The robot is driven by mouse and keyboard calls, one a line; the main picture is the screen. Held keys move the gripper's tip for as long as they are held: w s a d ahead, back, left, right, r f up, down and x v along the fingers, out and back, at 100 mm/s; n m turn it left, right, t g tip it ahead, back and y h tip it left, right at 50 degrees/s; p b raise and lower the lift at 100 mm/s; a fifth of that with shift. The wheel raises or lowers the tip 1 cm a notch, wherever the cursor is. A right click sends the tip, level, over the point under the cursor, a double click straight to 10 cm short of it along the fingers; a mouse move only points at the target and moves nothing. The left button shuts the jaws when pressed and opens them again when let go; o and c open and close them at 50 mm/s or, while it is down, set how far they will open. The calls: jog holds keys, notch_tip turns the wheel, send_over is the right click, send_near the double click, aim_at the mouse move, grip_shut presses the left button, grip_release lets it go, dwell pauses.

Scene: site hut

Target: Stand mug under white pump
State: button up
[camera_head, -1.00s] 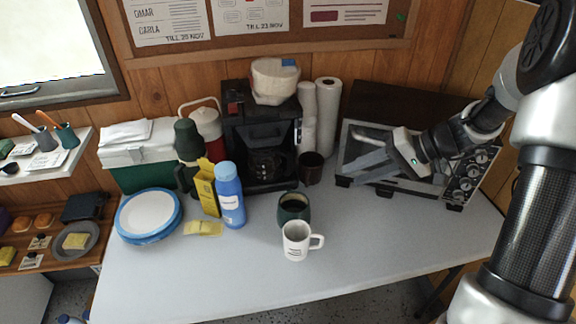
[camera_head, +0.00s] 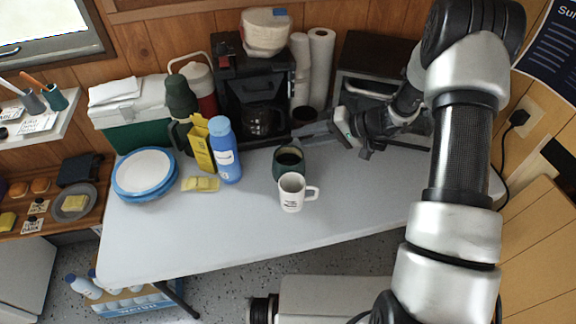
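A white mug (camera_head: 291,193) with dark print stands upright on the table, its handle to the right. A dark green mug (camera_head: 289,162) stands just behind it. A red jug (camera_head: 199,82) with a white top and handle stands at the back left, partly hidden by a dark green flask (camera_head: 181,98). I cannot tell whether the white top is the pump. My gripper (camera_head: 318,134) is above the table, behind and right of both mugs, pointing left. Its fingers look apart and empty. It touches neither mug.
A blue bottle (camera_head: 225,152) and yellow box (camera_head: 199,147) stand before the flask. A black coffee maker (camera_head: 252,100), a brown cup (camera_head: 304,116) and a toaster oven (camera_head: 372,70) line the back. Blue-rimmed plates (camera_head: 146,174) lie left. The table's front (camera_head: 220,235) is clear.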

send_over(287, 158)
jog(key=w+d, duration=0.1)
notch_tip(287, 158, down, 4)
jog(key=shift+d+r, duration=0.15)
jog(key=shift+r, duration=0.1)
grip_shut()
